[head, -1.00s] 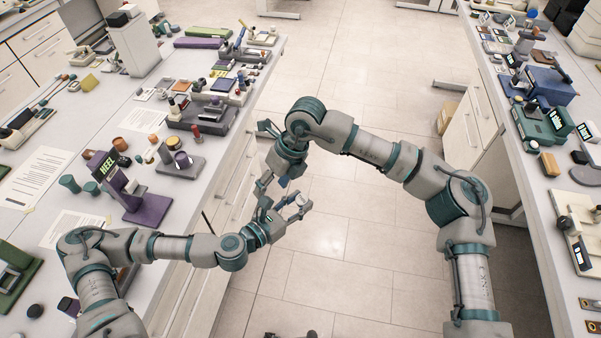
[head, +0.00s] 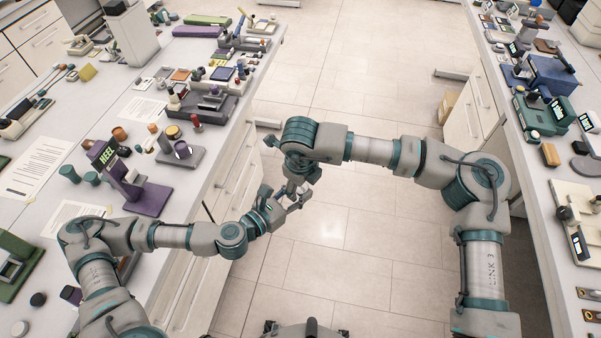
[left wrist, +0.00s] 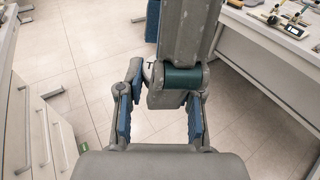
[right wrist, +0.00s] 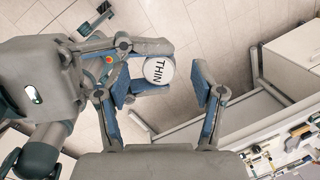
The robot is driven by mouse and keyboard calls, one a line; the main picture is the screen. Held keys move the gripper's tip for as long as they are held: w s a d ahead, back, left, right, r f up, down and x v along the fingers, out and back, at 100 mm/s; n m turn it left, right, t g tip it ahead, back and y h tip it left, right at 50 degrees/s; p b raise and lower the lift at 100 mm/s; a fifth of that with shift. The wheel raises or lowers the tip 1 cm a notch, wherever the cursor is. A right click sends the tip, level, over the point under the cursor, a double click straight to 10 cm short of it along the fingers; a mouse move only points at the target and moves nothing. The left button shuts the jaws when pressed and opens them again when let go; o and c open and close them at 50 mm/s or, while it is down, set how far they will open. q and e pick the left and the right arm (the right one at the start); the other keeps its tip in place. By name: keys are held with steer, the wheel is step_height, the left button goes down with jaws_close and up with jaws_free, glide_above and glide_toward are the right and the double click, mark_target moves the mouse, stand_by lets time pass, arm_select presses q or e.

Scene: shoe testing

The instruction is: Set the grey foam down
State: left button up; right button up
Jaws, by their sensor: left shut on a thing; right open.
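A pale round piece marked THIN (right wrist: 158,71) shows in the right wrist view, between the blue-padded fingers of my left gripper (right wrist: 150,67). I cannot tell whether it is the grey foam. In the head view my left gripper (head: 284,203) is shut on it, over the floor beside the left bench. My right gripper (right wrist: 166,92) is open, its fingers on either side of the left gripper's tips and apart from the piece on the right. In the head view it (head: 293,187) hangs just above the left gripper. The contact there is hidden.
The left bench (head: 105,75) carries a purple HEEL stand (head: 145,196), a grey stand (head: 181,157), papers and several small items. The right bench (head: 545,190) holds a green device (head: 541,116) and tools. Tiled floor (head: 345,232) lies open between the benches.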

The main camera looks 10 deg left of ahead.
steer(key=shift+w+f, duration=0.1)
steer(key=shift+f, duration=0.65)
steer(key=c, duration=1.2)
arm_select(q)
steer(key=o, duration=0.8)
steer(key=shift+o, duration=0.2)
